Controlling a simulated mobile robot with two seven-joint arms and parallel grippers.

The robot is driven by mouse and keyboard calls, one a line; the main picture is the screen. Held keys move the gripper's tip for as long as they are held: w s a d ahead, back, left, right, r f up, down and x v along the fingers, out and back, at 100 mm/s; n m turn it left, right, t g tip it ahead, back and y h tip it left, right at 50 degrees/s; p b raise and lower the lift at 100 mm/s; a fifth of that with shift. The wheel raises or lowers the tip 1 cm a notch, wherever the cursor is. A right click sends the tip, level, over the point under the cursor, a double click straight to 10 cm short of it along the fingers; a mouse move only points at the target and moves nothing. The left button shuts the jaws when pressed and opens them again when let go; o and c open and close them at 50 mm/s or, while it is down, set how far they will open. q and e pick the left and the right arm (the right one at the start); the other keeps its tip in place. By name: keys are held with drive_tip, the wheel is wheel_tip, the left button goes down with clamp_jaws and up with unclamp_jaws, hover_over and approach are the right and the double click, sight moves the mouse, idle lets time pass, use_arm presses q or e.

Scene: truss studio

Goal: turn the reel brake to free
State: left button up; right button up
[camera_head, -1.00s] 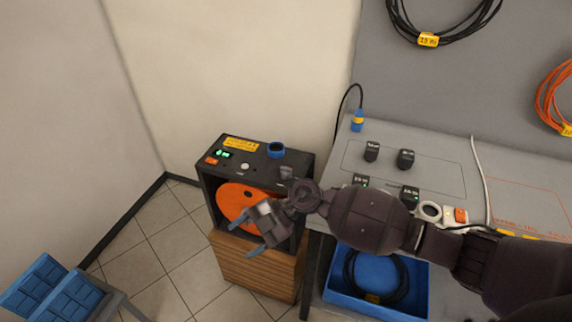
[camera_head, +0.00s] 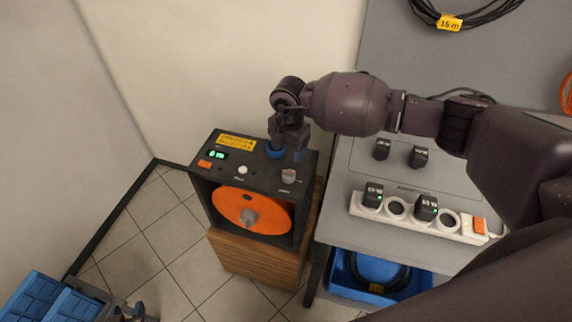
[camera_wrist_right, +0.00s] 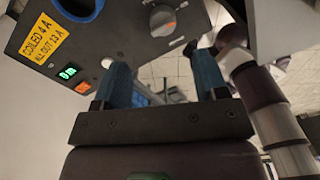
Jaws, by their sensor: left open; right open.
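The reel unit (camera_head: 207,190) is a dark box with an orange reel (camera_head: 230,203) in its open front. A small grey knob (camera_head: 289,175), seemingly the reel brake, sits at the right of its top panel. In the right wrist view the knob (camera_wrist_right: 163,18) lies beyond the gap between my fingers; its markings are too small to read. My right gripper (camera_head: 288,153) is open and empty, just behind and above the knob, partly covering the blue socket. It also shows in the right wrist view (camera_wrist_right: 163,75).
The reel unit stands on a wooden block (camera_head: 262,262). A grey bench with a white power strip (camera_head: 396,208) and black plugs is to the right. A blue bin (camera_head: 340,285) holds cable below. Blue boxes (camera_head: 30,295) are at lower left; tiled floor is clear between.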

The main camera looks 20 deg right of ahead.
sight(289, 172)
drive_tip(key=shift+s+f, duration=0.2)
drive_tip(key=shift+f, duration=0.4)
drive_tip(key=shift+s+f, duration=0.2)
drive_tip(key=shift+f, duration=0.35)
use_arm(q)
drive_tip(key=shift+s+a, duration=0.1)
drive_tip(key=shift+s, duration=0.3)
use_arm(e)
wheel_tip(289, 172, down, 8)
drive_tip(key=shift+w+r, duration=0.15)
drive_tip(key=c, duration=0.9)
